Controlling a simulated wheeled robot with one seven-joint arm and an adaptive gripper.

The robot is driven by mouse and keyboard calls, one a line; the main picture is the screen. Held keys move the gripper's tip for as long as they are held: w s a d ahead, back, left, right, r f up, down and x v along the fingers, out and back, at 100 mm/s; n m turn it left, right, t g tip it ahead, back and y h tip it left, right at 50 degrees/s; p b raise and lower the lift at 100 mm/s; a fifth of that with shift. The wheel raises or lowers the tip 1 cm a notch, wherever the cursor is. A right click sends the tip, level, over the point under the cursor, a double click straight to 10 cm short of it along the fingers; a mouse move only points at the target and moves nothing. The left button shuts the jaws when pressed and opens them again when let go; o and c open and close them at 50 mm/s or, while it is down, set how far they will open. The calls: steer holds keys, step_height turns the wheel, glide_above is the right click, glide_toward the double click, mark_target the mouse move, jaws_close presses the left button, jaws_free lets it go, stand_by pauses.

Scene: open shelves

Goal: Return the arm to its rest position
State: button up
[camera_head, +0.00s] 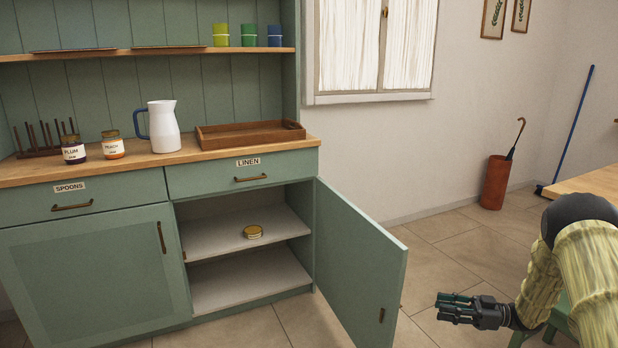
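My gripper (455,308) is at the lower right, to the right of the open cupboard door (362,270) and apart from it. It points left, with nothing visible held in it. Its fingers look close to each other, but the view is too small to tell if they are open or shut. My arm comes in from the right edge, bent at the elbow and covered in a yellowish sleeve.
The green dresser (85,280) has its right door swung out. A gold lid or tin (253,231) lies on its inner shelf. A jug (163,127), jars and a wooden tray (250,145) stand on top. A table (590,185) is at right. Floor between is clear.

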steer(key=s+a+f+m+t+h, duration=0.3)
steer(key=s+a+f+m+h, duration=0.25)
steer(key=f, duration=0.45)
steer(key=s+a+f+m+t+h, duration=0.25)
steer(key=a+f+m+h, duration=0.3)
steer(key=a+f, duration=0.3)
steer(key=s+a+f+m+g+h, duration=0.1)
steer(key=s+f+m+g+h, duration=0.3)
steer(key=s, duration=0.9)
steer(key=s+a+f+g+h, duration=0.15)
steer(key=s+f, duration=0.45)
steer(key=s, duration=0.7)
steer(key=s+r+g+h, duration=0.1)
steer(key=s+r+g, duration=0.25)
steer(key=s, duration=1.05)
step_height(320, 180, up, 26)
steer(key=p, duration=2.6)
steer(key=shift+f+m+g+p, duration=0.15)
steer(key=shift+m+g+p, duration=0.15)
steer(key=shift+g+p, duration=0.15)
